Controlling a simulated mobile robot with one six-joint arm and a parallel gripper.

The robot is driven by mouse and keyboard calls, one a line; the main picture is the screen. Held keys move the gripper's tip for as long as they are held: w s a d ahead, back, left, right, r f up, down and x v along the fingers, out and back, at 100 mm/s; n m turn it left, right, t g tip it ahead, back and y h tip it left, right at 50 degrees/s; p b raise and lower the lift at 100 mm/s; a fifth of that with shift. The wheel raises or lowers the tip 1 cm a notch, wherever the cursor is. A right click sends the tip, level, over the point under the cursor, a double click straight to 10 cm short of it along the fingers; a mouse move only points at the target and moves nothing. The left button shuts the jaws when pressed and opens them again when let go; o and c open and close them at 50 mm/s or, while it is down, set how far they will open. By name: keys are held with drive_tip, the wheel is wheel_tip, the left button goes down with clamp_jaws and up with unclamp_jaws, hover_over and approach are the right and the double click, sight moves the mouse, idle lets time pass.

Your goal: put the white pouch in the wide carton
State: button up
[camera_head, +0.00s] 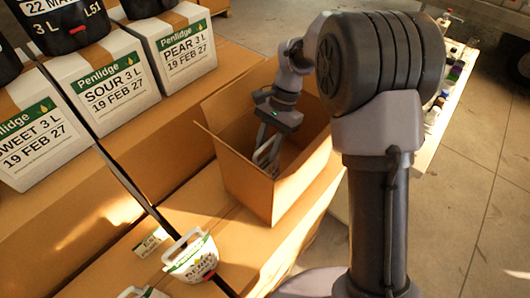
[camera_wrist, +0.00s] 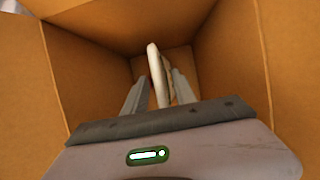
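The wide carton (camera_head: 245,183) stands open at the middle of the head view, its flaps up. My gripper (camera_head: 265,155) reaches down inside it. A white loop-shaped handle (camera_wrist: 156,72) stands between my two fingers (camera_wrist: 160,90) in the wrist view, seen nearly edge-on. It looks like the handle of the white pouch; the pouch's body is mostly hidden. The fingers lie close on both sides of the handle, but I cannot tell whether they press on it. The carton walls (camera_wrist: 90,75) surround the gripper in the wrist view.
Another white pouch with a printed label (camera_head: 192,257) stands in front of the carton, with part of another (camera_head: 143,292) below it. A small label card (camera_head: 150,243) is beside them. Labelled white boxes (camera_head: 180,50) line the upper left. A table with small items (camera_head: 440,110) is at right.

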drive_tip(key=p+v, duration=0.2)
drive_tip(key=v, duration=0.7)
drive_tip(key=shift+d+r+p, duration=0.1)
drive_tip(key=shift+r+p, duration=0.2)
drive_tip(key=shift+p, duration=0.05)
drive_tip(key=s+d+r+n+t, duration=0.1)
drive_tip(key=s+r+t, duration=0.1)
drive_tip(key=s+r, duration=0.2)
drive_tip(key=s+r+n+t, duration=0.1)
drive_tip(key=s+r+t, duration=0.1)
drive_tip(key=s+r, duration=0.2)
drive_tip(key=s+d+r+n+t+h, duration=0.1)
drive_tip(key=s+r, duration=0.3)
drive_tip(key=s, duration=0.5)
drive_tip(key=shift+s+d+r+t, duration=0.2)
drive_tip(key=shift+d+t, duration=0.1)
drive_tip(key=shift+t, duration=0.4)
drive_tip(key=s+f+n+t, duration=0.1)
drive_tip(key=s+f+t, duration=0.1)
drive_tip(key=s, duration=0.4)
drive_tip(key=shift+d+n+t, duration=0.3)
drive_tip(key=shift+d, duration=0.1)
